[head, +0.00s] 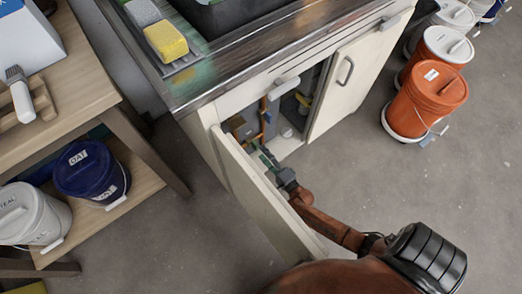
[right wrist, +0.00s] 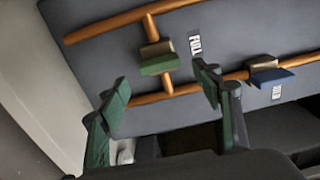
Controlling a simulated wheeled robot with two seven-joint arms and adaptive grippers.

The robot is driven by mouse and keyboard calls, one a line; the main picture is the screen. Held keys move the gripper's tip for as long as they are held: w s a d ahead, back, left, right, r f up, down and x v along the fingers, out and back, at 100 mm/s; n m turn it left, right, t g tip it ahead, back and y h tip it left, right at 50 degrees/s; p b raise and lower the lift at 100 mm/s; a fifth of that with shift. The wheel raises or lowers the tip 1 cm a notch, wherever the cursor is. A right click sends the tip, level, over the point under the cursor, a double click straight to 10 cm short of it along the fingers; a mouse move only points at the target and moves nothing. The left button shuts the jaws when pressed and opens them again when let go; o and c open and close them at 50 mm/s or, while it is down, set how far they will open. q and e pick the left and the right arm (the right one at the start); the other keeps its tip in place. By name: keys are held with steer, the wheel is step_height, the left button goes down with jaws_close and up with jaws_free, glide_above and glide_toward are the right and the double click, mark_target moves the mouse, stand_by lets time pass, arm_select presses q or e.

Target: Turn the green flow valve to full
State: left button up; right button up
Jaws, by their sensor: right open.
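The green flow valve (right wrist: 160,65) sits on a short copper branch pipe on the grey back panel, in the right wrist view. Its green handle lies crosswise to that pipe. A FULL label (right wrist: 195,42) is on the panel to the right of it. My right gripper (right wrist: 161,78) is open, with its green-padded fingers apart and the valve showing beyond and between them. The fingers do not appear to touch the handle. In the head view my right gripper (head: 272,167) reaches into the sink cabinet, where the valve is not clear. My left gripper is not in view.
A blue-handled valve (right wrist: 272,77) sits on the lower copper pipe, close to my right finger. The open cabinet door (head: 258,200) stands left of my forearm, and the other door (head: 343,85) is at the right. Orange buckets (head: 425,105) stand farther right on the floor.

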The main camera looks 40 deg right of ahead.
steer(key=s, duration=0.9)
steer(key=shift+a, duration=0.3)
steer(key=shift+s, duration=0.1)
